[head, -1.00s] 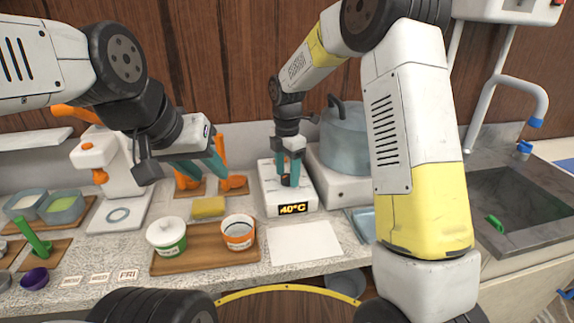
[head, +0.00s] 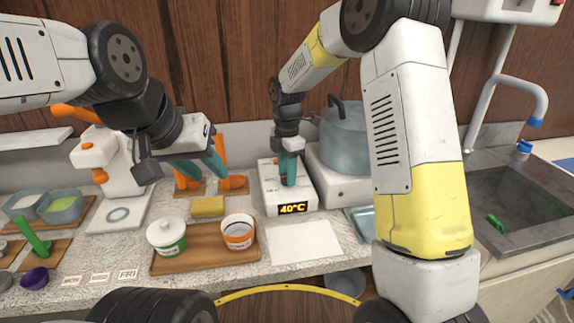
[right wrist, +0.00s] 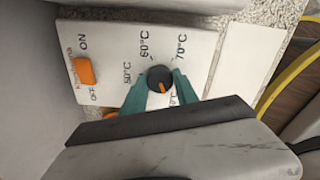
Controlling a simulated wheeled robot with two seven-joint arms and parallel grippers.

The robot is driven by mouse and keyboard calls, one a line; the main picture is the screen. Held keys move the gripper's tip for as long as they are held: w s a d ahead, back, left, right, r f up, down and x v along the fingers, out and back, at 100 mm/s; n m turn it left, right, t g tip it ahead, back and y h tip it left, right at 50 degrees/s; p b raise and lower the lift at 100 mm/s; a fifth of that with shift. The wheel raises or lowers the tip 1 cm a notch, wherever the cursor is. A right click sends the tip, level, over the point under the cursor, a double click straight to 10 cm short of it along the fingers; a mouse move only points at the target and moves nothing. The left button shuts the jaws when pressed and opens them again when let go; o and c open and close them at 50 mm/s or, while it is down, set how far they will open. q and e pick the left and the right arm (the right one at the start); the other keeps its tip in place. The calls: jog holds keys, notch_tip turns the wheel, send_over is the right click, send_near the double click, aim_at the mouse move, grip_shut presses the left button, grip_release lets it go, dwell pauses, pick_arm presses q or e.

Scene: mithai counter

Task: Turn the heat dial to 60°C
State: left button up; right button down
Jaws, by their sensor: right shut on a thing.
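The white heater box (head: 272,190) stands on the counter with a lit display (head: 292,209) reading 40°C. In the right wrist view its dark round dial (right wrist: 159,79) has an orange mark pointing to the lower right. The labels 50°C, 60°C and 70°C show around the dial; another label beside the finger is partly hidden. My right gripper (head: 288,170) reaches down onto the box, and its teal fingers (right wrist: 159,88) are shut on the dial from both sides. My left gripper (head: 200,168) hangs over the counter at left, its fingers apart, with nothing seen between them.
An orange ON/OFF switch (right wrist: 85,71) sits on the box. A large pot (head: 345,140) stands right of it. A wooden tray (head: 190,262) with two cups is in front at left. A white sheet (head: 304,243) lies before the box. A sink (head: 525,205) is at far right.

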jog(key=m, duration=0.9)
jog(key=shift+m, duration=0.3)
jog(key=m, duration=0.4)
jog(key=shift+m, duration=0.3)
jog(key=m, duration=0.4)
jog(key=shift+m, duration=0.3)
jog(key=m, duration=1.2)
jog(key=shift+w+r, duration=0.1)
jog(key=shift+m, duration=1.9)
